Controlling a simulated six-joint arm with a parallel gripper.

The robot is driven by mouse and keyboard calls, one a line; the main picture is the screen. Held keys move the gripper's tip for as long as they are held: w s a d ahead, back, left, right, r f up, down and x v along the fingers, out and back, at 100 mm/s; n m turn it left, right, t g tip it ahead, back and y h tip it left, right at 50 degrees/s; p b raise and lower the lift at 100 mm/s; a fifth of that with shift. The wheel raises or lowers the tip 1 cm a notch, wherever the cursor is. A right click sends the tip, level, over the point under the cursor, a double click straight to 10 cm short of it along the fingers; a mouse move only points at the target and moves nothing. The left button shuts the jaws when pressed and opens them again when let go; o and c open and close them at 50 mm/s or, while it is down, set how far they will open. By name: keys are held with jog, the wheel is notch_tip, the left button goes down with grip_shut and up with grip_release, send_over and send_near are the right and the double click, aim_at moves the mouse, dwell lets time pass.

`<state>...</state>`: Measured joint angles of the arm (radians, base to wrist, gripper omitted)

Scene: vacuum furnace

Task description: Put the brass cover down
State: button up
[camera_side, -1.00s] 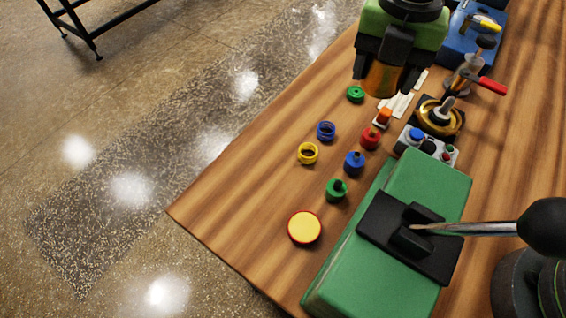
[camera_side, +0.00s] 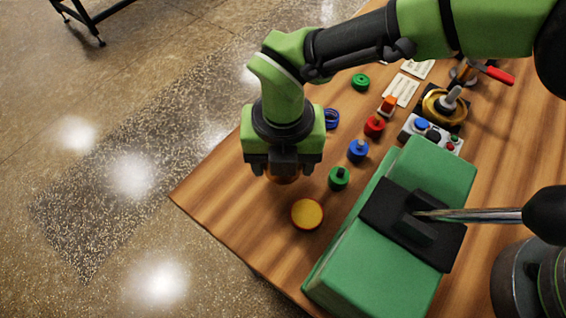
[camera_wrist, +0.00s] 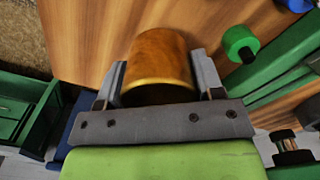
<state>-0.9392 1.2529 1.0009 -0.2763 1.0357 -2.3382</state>
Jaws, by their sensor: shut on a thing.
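The brass cover (camera_wrist: 160,62) is an orange-brown cylinder between the two fingers of my gripper (camera_wrist: 162,85) in the wrist view. My gripper is shut on it. In the side view my gripper (camera_side: 283,170) is over the table's left part, and only the lower part of the brass cover (camera_side: 283,180) shows beneath it. I cannot tell whether the cover touches the table.
A yellow disc (camera_side: 307,214) lies just right of and nearer than my gripper. Green (camera_side: 339,178), blue (camera_side: 358,151) and red (camera_side: 375,125) knobbed pieces stand to the right. A green box (camera_side: 420,180) with a black top plate lies farther right. The wooden table's (camera_side: 215,190) left edge is close.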

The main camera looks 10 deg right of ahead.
jog(key=shift+f, duration=1.25)
jog(key=shift+f, duration=0.1)
jog(key=o, duration=1)
jog(key=shift+o, duration=0.2)
notch_tip(320, 180, up, 12)
jog(key=shift+r, duration=0.1)
